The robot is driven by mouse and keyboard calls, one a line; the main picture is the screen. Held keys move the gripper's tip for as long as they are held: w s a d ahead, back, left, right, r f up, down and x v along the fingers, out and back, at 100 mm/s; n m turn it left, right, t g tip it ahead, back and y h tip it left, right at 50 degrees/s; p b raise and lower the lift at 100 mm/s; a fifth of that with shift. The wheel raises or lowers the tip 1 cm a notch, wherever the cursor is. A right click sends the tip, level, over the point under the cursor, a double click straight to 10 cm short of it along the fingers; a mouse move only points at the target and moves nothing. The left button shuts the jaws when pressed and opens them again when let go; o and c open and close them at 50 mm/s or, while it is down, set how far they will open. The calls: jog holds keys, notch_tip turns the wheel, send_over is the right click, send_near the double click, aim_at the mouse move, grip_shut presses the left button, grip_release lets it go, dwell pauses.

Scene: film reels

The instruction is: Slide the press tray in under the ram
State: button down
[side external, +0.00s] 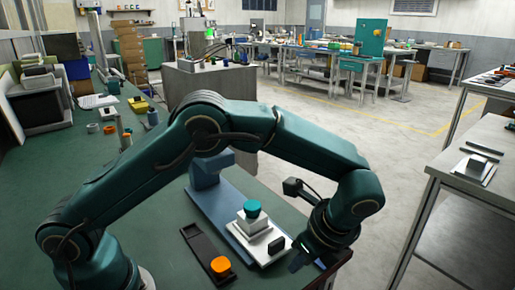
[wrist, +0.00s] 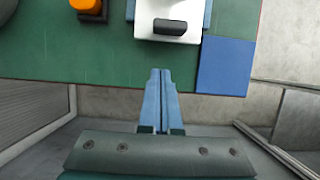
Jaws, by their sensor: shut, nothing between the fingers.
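The silver press tray (side external: 270,254) lies on the blue base of the press (side external: 225,205), out in front of the blue press head (side external: 212,162); the ram itself is not clear to see. A stepped light block with a teal top (side external: 252,209) stands on the tray. A dark upright handle (side external: 276,245) is at the tray's near end; it also shows in the wrist view (wrist: 170,27). My gripper (wrist: 160,72) is shut and empty, apart from the handle, on its near side by the table's edge. In the side view my gripper (side external: 300,262) is right of the tray.
An orange piece (side external: 220,265) sits on a dark narrow strip (side external: 204,250) left of the tray. A blue patch (wrist: 224,66) lies at the green bench's edge (wrist: 60,60). Beyond that edge is open floor. Small items stand along the bench's far left.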

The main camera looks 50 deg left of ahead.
aim_at(278, 256)
jog(key=shift+a+r, duration=0.15)
jog(key=shift+a, duration=1.75)
jog(key=shift+a, duration=0.1)
jog(key=a, duration=1.6)
jog(key=shift+a, duration=0.35)
